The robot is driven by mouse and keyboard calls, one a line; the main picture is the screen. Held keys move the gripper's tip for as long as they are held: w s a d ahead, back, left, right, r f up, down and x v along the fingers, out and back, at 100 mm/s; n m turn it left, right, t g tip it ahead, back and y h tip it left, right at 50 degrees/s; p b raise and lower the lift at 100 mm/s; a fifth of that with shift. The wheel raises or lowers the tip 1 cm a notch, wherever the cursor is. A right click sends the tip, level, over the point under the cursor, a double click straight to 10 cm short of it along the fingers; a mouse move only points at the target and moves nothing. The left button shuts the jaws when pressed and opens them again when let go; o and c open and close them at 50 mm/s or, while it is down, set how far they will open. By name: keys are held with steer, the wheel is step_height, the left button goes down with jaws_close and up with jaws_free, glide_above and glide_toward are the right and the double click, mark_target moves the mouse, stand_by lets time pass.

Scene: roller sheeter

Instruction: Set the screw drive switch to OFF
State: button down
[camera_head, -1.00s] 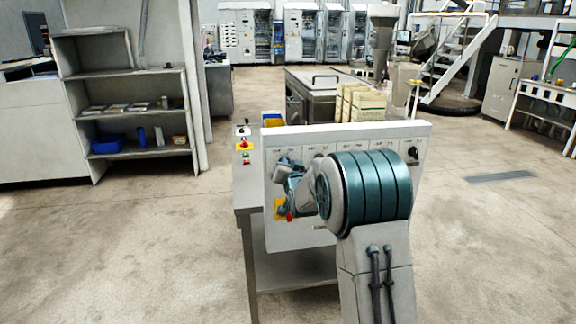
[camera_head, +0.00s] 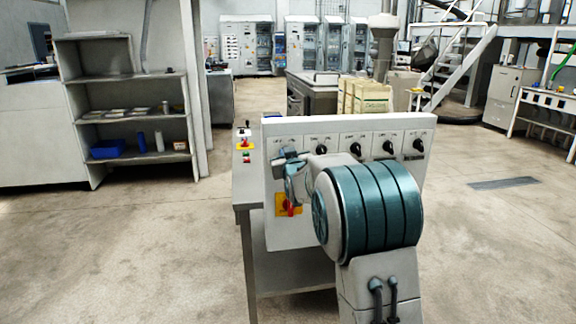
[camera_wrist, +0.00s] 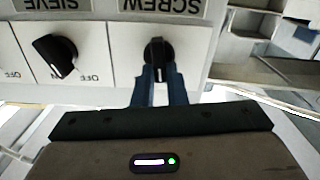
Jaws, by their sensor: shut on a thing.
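The screw drive switch (camera_wrist: 158,62) is a black knob under the upside-down SCREW label in the wrist view. My gripper (camera_wrist: 158,85) has its blue-grey fingers closed around the knob's sides. The knob looks roughly upright in this view; the fingers cover its lower part and the print around it. In the head view my gripper (camera_head: 283,160) is at the left end of the control panel (camera_head: 350,123), and my arm hides the screw switch there.
The SIEVE knob (camera_wrist: 55,56), turned at a slant, is beside the screw switch. More black knobs run rightward along the panel, including the far-right knob (camera_head: 418,145). A red switch on a yellow plate (camera_head: 281,205) sits just below my gripper.

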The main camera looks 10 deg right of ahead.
steer(key=shift+a+f+n+b, duration=0.1)
steer(key=shift+a+n+b, duration=0.1)
steer(key=shift+n+b, duration=1)
steer(key=shift+n, duration=0.4)
steer(key=c, duration=1.5)
jaws_free()
steer(key=shift+o, duration=0.2)
steer(key=s, duration=1.3)
steer(key=shift+s, duration=0.4)
